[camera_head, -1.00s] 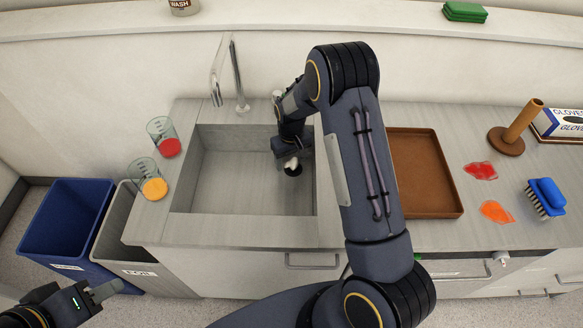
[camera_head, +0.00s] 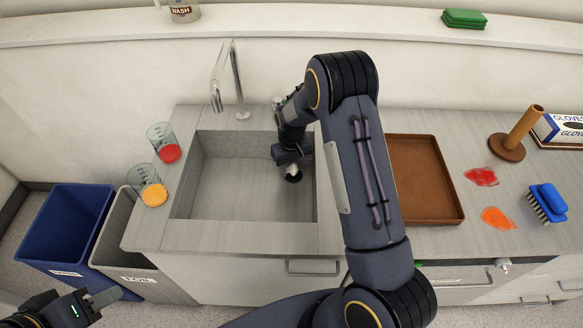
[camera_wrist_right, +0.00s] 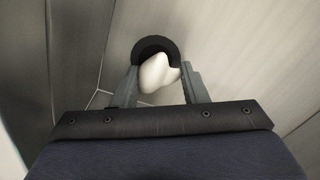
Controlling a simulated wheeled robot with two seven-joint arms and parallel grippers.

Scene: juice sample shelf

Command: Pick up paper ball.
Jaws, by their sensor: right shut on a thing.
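The white paper ball (camera_wrist_right: 157,73) is between the two fingers of my right gripper (camera_wrist_right: 162,88) in the right wrist view. My right gripper is shut on it, above the dark round drain (camera_wrist_right: 152,45) of the sink. In the head view my right gripper (camera_head: 291,166) reaches down into the sink, and the paper ball is a small pale patch at its tip, partly hidden. My left gripper (camera_head: 104,297) is at the lower left, near the bins and away from the sink. Its fingers are too small to tell open from shut.
The sink (camera_head: 240,235) has a tap (camera_head: 236,85) behind it. Two beakers with red (camera_head: 169,153) and orange (camera_head: 154,195) contents stand at its left. A blue bin (camera_head: 62,225) and a grey bin (camera_head: 122,245) stand left. A brown tray (camera_head: 424,180) lies right, near spills and a brush.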

